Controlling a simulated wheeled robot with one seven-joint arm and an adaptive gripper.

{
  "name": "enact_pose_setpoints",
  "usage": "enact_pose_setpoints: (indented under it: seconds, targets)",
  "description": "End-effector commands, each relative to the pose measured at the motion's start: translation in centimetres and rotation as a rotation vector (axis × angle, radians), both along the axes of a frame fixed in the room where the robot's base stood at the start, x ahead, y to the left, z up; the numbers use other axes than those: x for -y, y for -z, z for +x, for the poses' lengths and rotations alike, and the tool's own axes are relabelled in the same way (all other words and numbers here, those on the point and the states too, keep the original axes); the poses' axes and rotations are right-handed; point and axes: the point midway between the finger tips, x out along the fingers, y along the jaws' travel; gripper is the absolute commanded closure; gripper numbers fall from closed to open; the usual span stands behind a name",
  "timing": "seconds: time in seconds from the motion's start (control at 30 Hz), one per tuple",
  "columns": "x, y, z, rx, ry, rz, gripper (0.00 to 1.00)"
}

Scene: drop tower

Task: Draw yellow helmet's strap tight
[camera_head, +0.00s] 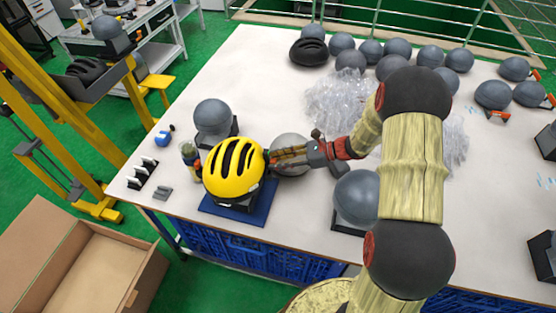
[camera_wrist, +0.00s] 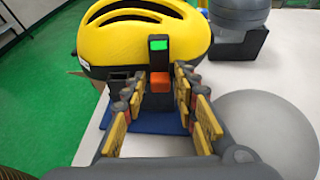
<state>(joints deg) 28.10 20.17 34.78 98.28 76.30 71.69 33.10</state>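The yellow helmet (camera_head: 235,170) with dark vents sits on a dark stand on a blue mat (camera_head: 257,214) near the table's front left. In the wrist view the helmet (camera_wrist: 130,35) fills the upper left. A dark upright piece with a green square (camera_wrist: 158,44) and an orange block (camera_wrist: 159,82) stands in front of it, between my finger lines. No strap can be made out clearly. My gripper (camera_head: 272,157) is at the helmet's right side. In the wrist view my gripper (camera_wrist: 155,85) is open, its yellow-padded fingers apart on both sides of the orange block, with no grip visible.
A grey headform (camera_head: 213,118) stands behind the helmet, a grey round form (camera_wrist: 270,130) lies beside my gripper, and another grey ball (camera_head: 356,195) stands to the right. Clear wrapping (camera_head: 340,100) and several headforms lie further back. An open cardboard box (camera_head: 90,265) is at lower left.

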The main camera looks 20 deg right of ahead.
Motion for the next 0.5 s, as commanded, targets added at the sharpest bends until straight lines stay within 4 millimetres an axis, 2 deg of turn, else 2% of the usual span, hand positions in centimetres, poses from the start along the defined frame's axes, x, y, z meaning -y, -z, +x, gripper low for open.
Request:
enact_pose_setpoints:
  seconds: [0.13, 0.5]
  targets:
    - [0.00, -0.01, 0.00, 0.000, 0.000, 0.000, 0.62]
    - [-0.01, -0.03, 0.01, 0.000, 0.000, 0.000, 0.62]
